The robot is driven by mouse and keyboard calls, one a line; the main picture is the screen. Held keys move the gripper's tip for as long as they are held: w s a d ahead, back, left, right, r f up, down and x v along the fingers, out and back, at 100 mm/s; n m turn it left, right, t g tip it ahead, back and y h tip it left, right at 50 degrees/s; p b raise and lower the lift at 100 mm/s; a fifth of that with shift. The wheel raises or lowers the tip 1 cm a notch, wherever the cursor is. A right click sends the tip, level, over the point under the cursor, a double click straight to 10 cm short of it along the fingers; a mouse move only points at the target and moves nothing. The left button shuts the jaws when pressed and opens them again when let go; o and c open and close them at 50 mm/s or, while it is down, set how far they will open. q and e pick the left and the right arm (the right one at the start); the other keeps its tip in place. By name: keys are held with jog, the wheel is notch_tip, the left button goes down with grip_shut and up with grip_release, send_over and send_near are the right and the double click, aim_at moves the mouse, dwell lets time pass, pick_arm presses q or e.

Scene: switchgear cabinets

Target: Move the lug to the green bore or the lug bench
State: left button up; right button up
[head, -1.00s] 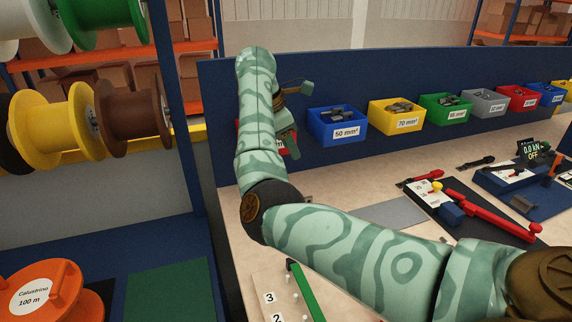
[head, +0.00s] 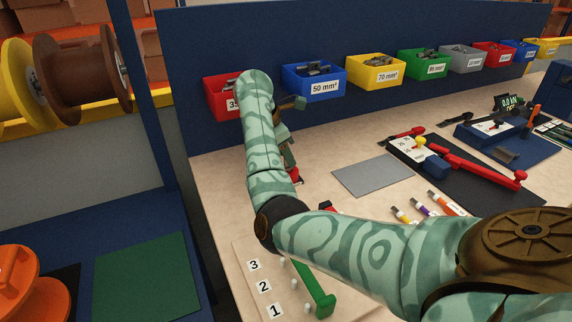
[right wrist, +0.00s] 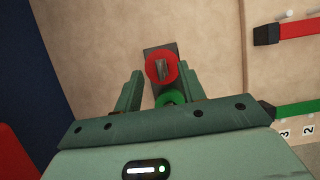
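In the right wrist view a dark plate (right wrist: 149,53) on the bench carries a red ring (right wrist: 153,70) and a green ring (right wrist: 164,98), which looks like the green bore. A small grey piece (right wrist: 162,68), possibly the lug, shows in the red ring's middle; I cannot tell whether it stands in it. My right gripper (right wrist: 162,76) is open, its fingers apart on either side of the plate. In the head view my right gripper (head: 292,165) is low over the bench (head: 215,165), mostly hidden by my arm. My left gripper is not in view.
Bins line the back panel, including red (head: 222,98), blue (head: 314,82) and yellow (head: 375,72). A numbered board with a green bar (head: 312,290) lies in front. A grey mat (head: 372,175) and a red-handled tool (head: 480,170) lie to the right.

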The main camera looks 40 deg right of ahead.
jog(key=shift+b+x, duration=0.35)
jog(key=shift+x, duration=1.1)
grip_shut()
jog(key=shift+r+p, duration=0.4)
jog(key=shift+r, duration=0.3)
jog(key=shift+r+p, duration=1.2)
jog(key=shift+r, duration=0.75)
